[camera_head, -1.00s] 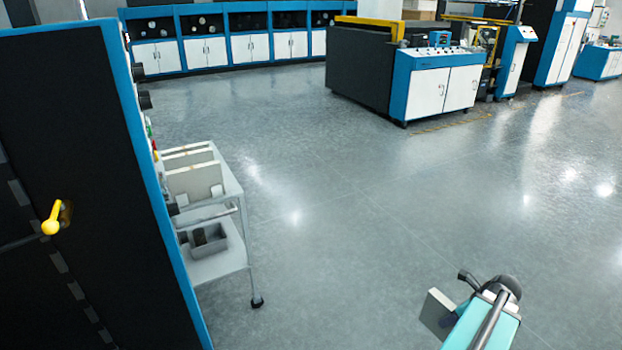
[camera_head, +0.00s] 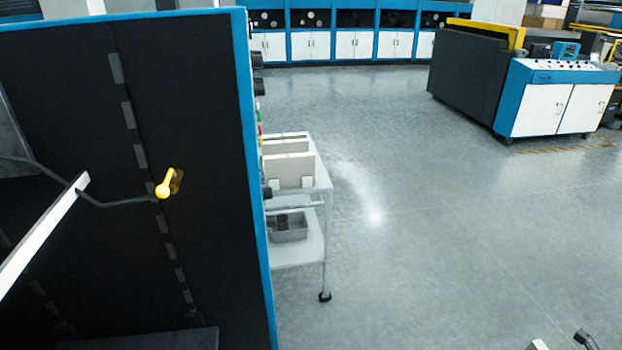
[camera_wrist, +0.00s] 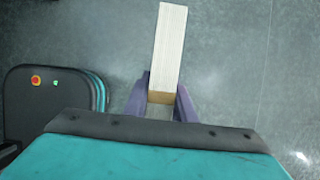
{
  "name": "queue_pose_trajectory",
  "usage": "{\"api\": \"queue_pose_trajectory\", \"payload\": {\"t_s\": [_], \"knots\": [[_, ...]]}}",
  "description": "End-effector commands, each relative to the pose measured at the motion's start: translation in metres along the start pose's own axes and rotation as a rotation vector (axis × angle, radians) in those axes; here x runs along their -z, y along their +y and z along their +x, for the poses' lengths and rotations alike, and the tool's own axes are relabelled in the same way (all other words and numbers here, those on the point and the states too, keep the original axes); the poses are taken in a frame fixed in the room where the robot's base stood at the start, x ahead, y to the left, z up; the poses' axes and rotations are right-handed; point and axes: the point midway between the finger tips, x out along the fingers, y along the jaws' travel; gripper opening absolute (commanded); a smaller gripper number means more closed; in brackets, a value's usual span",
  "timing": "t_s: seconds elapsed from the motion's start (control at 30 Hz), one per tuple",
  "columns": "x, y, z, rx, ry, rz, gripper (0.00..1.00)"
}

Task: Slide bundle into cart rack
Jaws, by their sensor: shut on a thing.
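The bundle (camera_wrist: 172,45) is a long white stack of thin sheets with a brown end, seen in the wrist view. My gripper (camera_wrist: 163,86) has purple fingers shut on its brown end, and the bundle sticks out forward over the floor. In the head view a small white corner, probably the bundle (camera_head: 540,345), shows at the bottom right edge; my gripper is cut off there. The cart (camera_head: 327,235) is light grey and stands left of centre. On its top is the rack (camera_head: 290,170) with upright cream dividers. The machine hides the cart's left side.
A tall black machine (camera_head: 200,100) with blue edges and a yellow handle (camera_head: 163,190) fills the left, close to the cart. A grey bin (camera_head: 290,230) sits on the cart's lower shelf. A blue-and-white console (camera_head: 560,100) stands back right. The floor between is clear.

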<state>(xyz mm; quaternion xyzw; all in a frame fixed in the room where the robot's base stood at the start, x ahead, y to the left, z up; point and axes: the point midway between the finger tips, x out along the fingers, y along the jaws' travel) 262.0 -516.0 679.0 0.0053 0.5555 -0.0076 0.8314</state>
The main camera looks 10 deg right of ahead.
Motion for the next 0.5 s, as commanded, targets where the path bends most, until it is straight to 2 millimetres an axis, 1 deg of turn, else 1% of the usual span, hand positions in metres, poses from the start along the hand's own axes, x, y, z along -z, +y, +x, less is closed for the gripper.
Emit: {"api": "queue_pose_trajectory", "payload": {"t_s": [0.27,0.37,0.5], "knots": [[-0.002,0.000,0.000,-0.002,-0.001,-0.006,0.00],[-0.008,0.003,0.002,-0.009,-0.001,-0.023,0.00],[-0.024,0.009,0.007,-0.031,-0.001,-0.078,0.00]]}}
